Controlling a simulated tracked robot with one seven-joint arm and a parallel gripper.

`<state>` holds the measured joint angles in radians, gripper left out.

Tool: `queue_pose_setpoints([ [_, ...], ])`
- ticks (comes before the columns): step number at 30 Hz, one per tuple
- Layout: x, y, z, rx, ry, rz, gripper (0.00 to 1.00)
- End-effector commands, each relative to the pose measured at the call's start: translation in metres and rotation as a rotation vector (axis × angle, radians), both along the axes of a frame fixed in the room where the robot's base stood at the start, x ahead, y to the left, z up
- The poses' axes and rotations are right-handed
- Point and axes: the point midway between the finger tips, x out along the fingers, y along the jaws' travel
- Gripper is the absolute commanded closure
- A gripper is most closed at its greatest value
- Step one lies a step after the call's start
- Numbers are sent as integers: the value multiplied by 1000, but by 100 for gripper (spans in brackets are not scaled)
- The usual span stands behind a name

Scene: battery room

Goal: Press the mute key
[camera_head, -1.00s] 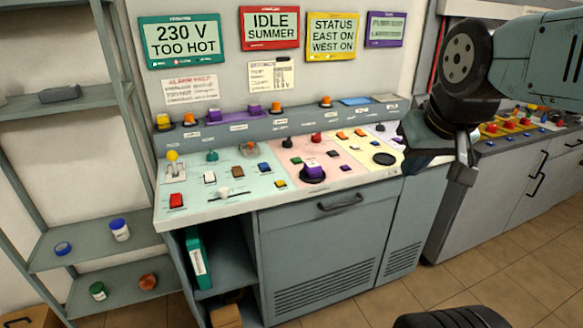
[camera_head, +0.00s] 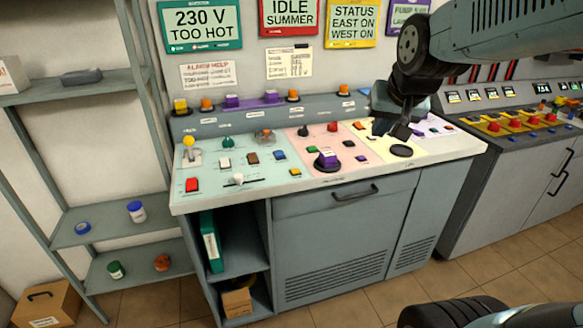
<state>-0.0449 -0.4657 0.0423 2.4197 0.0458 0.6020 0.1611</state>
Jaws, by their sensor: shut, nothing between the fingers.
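The control console (camera_head: 330,180) stands in the middle with a sloped panel in pale green, pink, yellow and lilac sections. On the green part are a red key (camera_head: 192,185), a white key (camera_head: 225,162), a brown key (camera_head: 252,158) and a blue key (camera_head: 280,155). The labels are too small to read, so I cannot tell which key is mute. My gripper (camera_head: 402,131) is shut and empty, pointing down at the yellow section, behind a black round pad (camera_head: 401,151). It hides part of that section. I cannot tell if it touches the panel.
An alarm help sheet (camera_head: 208,75) hangs under a green "230 V TOO HOT" display (camera_head: 200,26). Coloured lamps and buttons line the console's raised back ledge (camera_head: 220,119). A shelf rack (camera_head: 60,90) stands left, another console (camera_head: 510,135) right. The floor (camera_head: 365,297) in front is partly clear.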

Motion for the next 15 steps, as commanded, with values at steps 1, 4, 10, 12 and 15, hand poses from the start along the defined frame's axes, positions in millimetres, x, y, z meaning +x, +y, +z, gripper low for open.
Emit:
queue_pose_setpoints([
  [1,16,8,-6,16,-2,-5,100],
  [4,47,25,-15,56,-24,-25,100],
  [10,105,62,-40,147,-58,-64,100],
  [12,124,76,-51,182,-69,-77,100],
  [15,149,96,-68,233,-81,-99,100],
])
